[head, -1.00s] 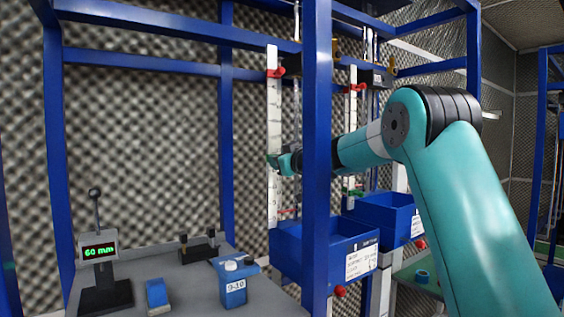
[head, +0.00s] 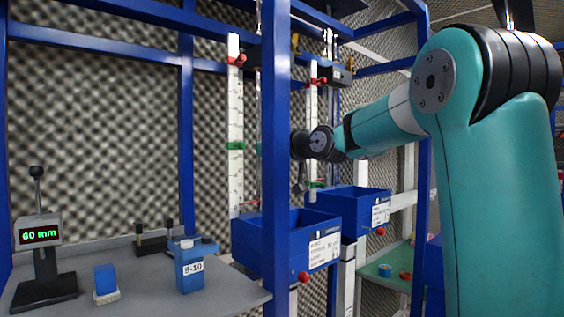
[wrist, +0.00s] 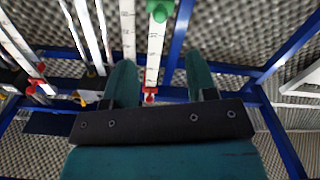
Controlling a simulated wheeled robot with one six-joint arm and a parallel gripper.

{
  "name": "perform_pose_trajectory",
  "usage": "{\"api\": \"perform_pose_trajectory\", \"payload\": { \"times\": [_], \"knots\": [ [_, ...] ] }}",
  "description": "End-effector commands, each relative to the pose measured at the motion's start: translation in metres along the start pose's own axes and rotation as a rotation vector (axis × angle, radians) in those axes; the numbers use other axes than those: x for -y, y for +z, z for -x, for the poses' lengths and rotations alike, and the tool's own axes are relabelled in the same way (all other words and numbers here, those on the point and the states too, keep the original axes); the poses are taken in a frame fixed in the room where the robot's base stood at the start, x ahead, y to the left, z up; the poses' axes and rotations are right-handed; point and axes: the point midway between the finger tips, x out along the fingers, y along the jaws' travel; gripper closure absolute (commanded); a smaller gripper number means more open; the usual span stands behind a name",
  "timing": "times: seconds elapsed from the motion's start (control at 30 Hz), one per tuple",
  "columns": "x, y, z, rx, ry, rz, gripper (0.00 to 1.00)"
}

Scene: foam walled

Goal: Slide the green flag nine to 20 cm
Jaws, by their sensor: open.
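A green flag (head: 236,146) sits on the left upright white scale (head: 236,100), below its middle, with a red flag (head: 236,59) near the top. In the wrist view a green flag (wrist: 158,10) sits on a white scale, with a red flag (wrist: 150,91) lower in the picture. My gripper (wrist: 159,60) is open and empty. Its two teal fingers flank the scale in that view, and the green flag lies beyond the fingertips. In the head view the blue post hides most of the fingers, to the right of the left scale. I cannot read which scale is nine.
A second scale (head: 312,110) with a low green flag (head: 317,185) stands to the right. A blue post (head: 275,120) stands before my gripper. Blue bins (head: 318,252) are below. A display reading 60 mm (head: 40,235) and a 9-10 block (head: 190,270) stand on the grey shelf.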

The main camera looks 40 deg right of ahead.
Motion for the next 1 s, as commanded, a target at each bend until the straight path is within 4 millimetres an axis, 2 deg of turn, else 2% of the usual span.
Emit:
{"api": "perform_pose_trajectory", "payload": {
  "times": [0.1, 0.3, 1.0],
  "knots": [
    [0.000, 0.003, 0.022, -0.001, 0.004, 0.002, 0.48],
    [0.000, 0.001, 0.039, 0.000, 0.002, -0.001, 0.48],
    [0.000, 0.000, 0.041, 0.000, 0.000, 0.000, 0.48]
  ]
}}
